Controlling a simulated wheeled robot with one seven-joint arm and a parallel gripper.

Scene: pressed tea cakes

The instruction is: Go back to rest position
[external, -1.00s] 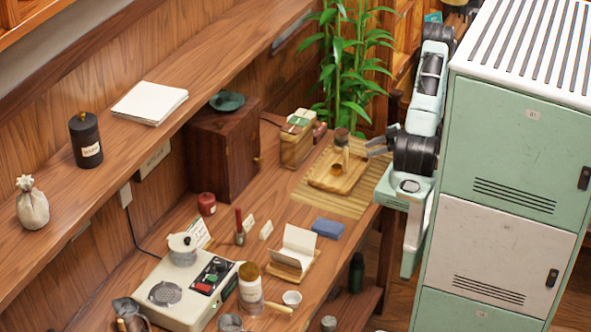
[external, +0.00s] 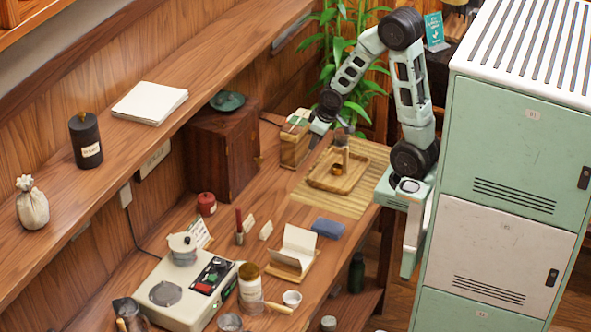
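My arm (external: 412,90) rises at the right end of the counter, bends at the top and reaches down to the left. My gripper (external: 315,141) points down above the back of the counter, between the wrapped box (external: 294,145) and the wooden tray (external: 355,183). Its fingers are small and partly merge with the things behind, so I cannot tell whether they are open or shut, or whether they touch anything. The tray lies on a bamboo mat (external: 367,206) with a small brown cup (external: 337,169) on it. A cylindrical container (external: 341,139) stands at the tray's back edge.
A dark wooden cabinet (external: 222,155) stands left of the wrapped box. A green plant (external: 345,60) is behind my arm. A green locker (external: 515,140) stands close on the right.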

